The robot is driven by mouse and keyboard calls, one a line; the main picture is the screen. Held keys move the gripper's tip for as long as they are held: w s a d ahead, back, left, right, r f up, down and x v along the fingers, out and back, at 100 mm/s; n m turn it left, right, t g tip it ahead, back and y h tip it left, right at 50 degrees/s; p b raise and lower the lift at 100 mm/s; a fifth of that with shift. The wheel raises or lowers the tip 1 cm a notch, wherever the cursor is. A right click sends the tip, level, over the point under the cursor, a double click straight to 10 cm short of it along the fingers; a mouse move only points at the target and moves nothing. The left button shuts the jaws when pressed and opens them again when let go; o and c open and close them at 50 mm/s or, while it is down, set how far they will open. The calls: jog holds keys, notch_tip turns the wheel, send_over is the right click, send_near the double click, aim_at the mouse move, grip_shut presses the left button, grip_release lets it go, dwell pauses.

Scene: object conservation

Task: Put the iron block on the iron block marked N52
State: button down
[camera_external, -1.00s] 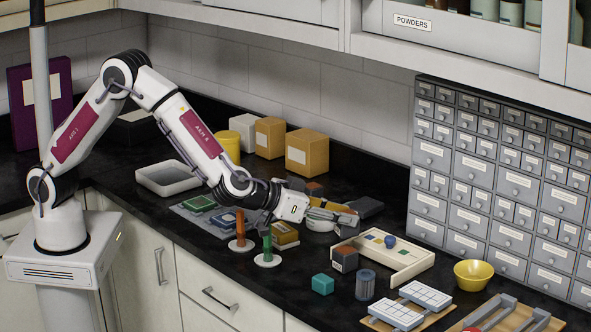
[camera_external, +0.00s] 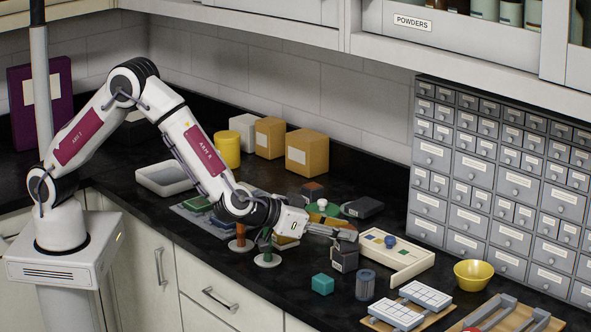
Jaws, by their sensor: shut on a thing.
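My gripper (camera_external: 345,240) points to the right and sits at the top of a dark grey block (camera_external: 344,261) near the middle of the counter. It is shut on this block, and its fingers cover most of the block's top. Markings on either block are too small to read, so I cannot tell which is marked N52.
A cream tray (camera_external: 398,266) with small coloured pieces lies just right of the held block. A teal cube (camera_external: 322,284) and a blue-grey cylinder (camera_external: 365,285) stand in front.

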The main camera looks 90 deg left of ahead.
dwell(0.3)
jog(key=c, duration=1.5)
grip_release()
jog(key=shift+f, duration=0.15)
jog(key=shift+s+r, duration=0.1)
jog(key=shift+r, duration=0.15)
jog(key=v, duration=1.1)
jog(key=shift+s+d, duration=0.2)
jog(key=shift+s, duration=0.1)
jog(key=shift+r, duration=0.1)
jog(key=shift+r, duration=0.1)
